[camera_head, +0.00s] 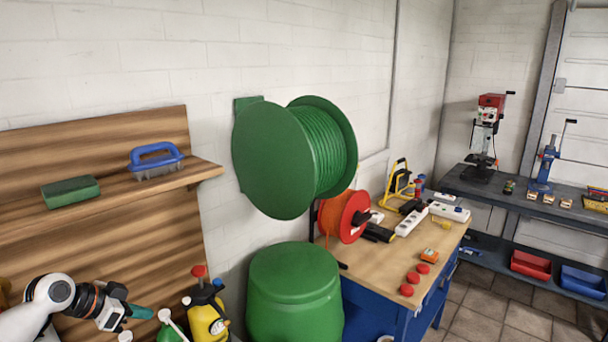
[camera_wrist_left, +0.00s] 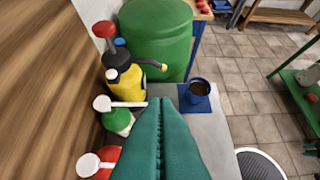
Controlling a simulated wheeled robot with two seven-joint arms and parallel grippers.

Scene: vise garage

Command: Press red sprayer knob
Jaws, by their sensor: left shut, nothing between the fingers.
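A red knob (camera_head: 199,271) tops the yellow sprayer (camera_head: 208,322) at the lower left of the head view. In the left wrist view, the red knob (camera_wrist_left: 104,29) stands at upper left above the yellow sprayer (camera_wrist_left: 131,84) with its black top and nozzle. My left gripper (camera_head: 142,313) has teal fingers and is left of the yellow sprayer, apart from the knob. In the wrist view its fingertips (camera_wrist_left: 160,102) are together with nothing between them. My right gripper is not in view.
A green bottle (camera_wrist_left: 118,120) and a red bottle (camera_wrist_left: 104,164), both with white tops, stand left of my fingers. A dark cup (camera_wrist_left: 198,90) sits on a blue square to the right. A green barrel (camera_head: 292,295) stands beyond the yellow sprayer. A wooden shelf (camera_head: 110,192) is above my left arm.

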